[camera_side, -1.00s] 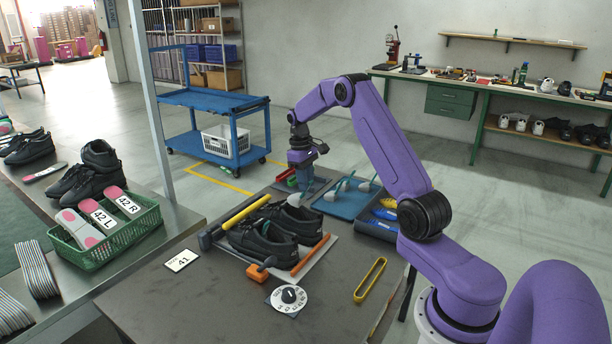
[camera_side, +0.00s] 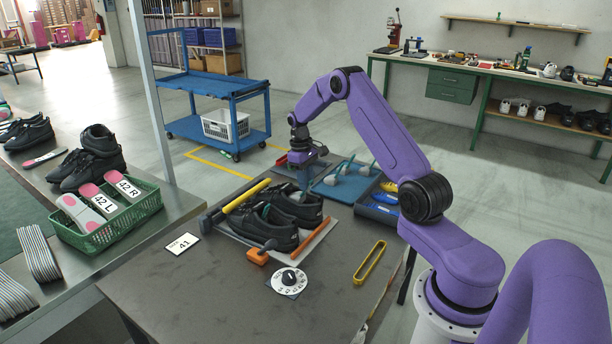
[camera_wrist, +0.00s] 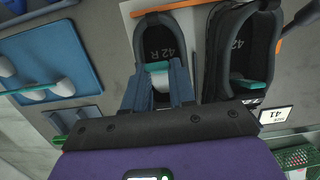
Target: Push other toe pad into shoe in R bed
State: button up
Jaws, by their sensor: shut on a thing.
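Two black shoes stand side by side on a grey plate between a yellow bar and an orange bar. The shoe marked 42 R (camera_wrist: 145,40) shows in the wrist view; in the side view it is the farther one (camera_side: 302,209). My gripper (camera_wrist: 158,82) is at this shoe's opening, fingers shut on a toe pad (camera_wrist: 158,67) with a pale body and teal edge. The pad's far end is hard to make out. The other shoe (camera_wrist: 218,50), nearer in the side view (camera_side: 262,235), has a teal piece (camera_wrist: 248,84) inside.
A blue tray (camera_side: 325,191) behind the shoes holds white pads with teal stems.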

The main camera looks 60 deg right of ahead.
aim_at(300, 194)
jog(key=shift+w+f, duration=0.1)
jog(key=shift+f, duration=0.7)
jog(key=shift+w+f, duration=1.05)
jog(key=shift+f, duration=0.05)
jog(key=shift+w+f, duration=0.2)
jog(key=shift+w, duration=1.5)
jog(key=o, duration=0.9)
jog(key=shift+o, duration=0.2)
jog(key=shift+s, duration=0.1)
jog(key=shift+s+r, duration=0.2)
jog(key=shift+s, duration=0.3)
jog(key=shift+s+r, duration=0.2)
jog(key=shift+s, duration=0.25)
